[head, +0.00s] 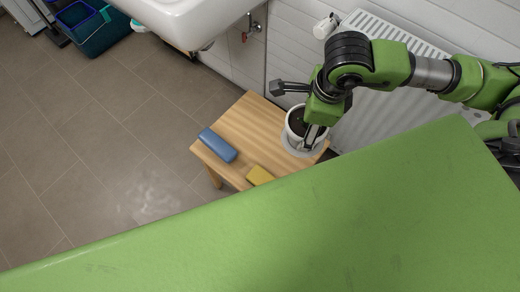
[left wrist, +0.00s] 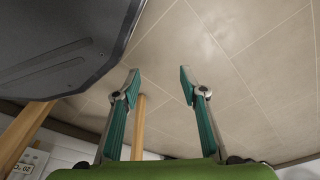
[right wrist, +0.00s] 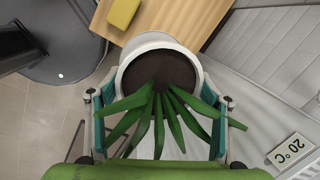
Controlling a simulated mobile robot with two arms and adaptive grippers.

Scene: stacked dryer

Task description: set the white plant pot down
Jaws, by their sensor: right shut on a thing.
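The white plant pot (head: 292,131), with dark soil, is at the right corner of a small wooden table (head: 248,118). A light grey round disc (head: 289,149) shows below it. My right gripper (head: 312,140) is at the pot. In the right wrist view the pot (right wrist: 197,68) and its long green leaves lie between the fingers of my right gripper (right wrist: 160,118), which is shut on it. I cannot tell whether the pot's base touches the disc. My left gripper (left wrist: 160,85) is open and empty over the tiled floor; it is not visible in the head view.
A blue object (head: 217,144) and a yellow block (head: 259,176) lie on the table, left of the pot. A white radiator (head: 350,125) and tiled wall stand behind. A white sink (head: 185,20) is at the top. Floor to the left is mostly clear.

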